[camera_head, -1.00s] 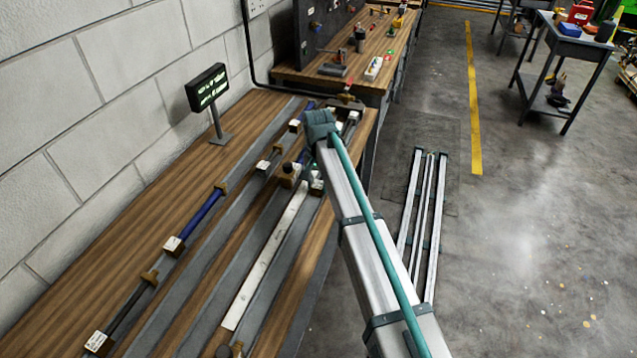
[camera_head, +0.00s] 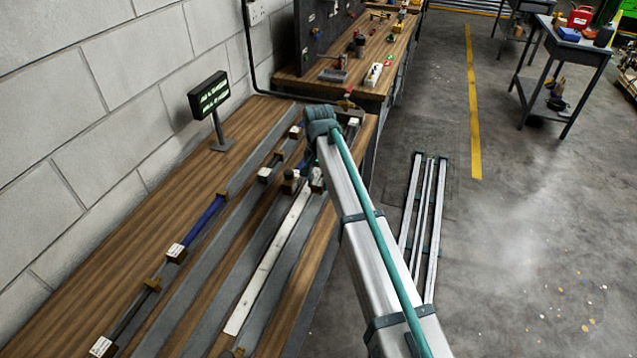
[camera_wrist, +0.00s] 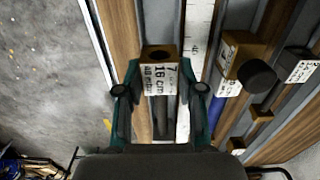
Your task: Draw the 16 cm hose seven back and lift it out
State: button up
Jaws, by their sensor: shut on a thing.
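The block of hose seven (camera_wrist: 159,77) carries a white label reading "7" and "16 cm" and has a brown top with a dark hole. A dark hose length (camera_wrist: 161,116) runs below the label in the wrist view. My gripper (camera_wrist: 160,94) has one finger on each side of the labelled hose and is shut on it; the exact contact is hard to see. In the head view my arm hides most of the gripper and this hose at the far end of the bench.
A white ruler strip (camera_head: 270,262) lies along the bench beside grey channels. A blue hose (camera_head: 205,218) with a label block lies to the left. A brown block with a dark round knob (camera_wrist: 257,75) stands close right of my gripper. A sign (camera_head: 208,95) stands near the wall.

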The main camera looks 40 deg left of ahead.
jog(key=shift+r+p, duration=0.6)
jog(key=shift+r, duration=0.8)
jog(key=shift+d, duration=0.1)
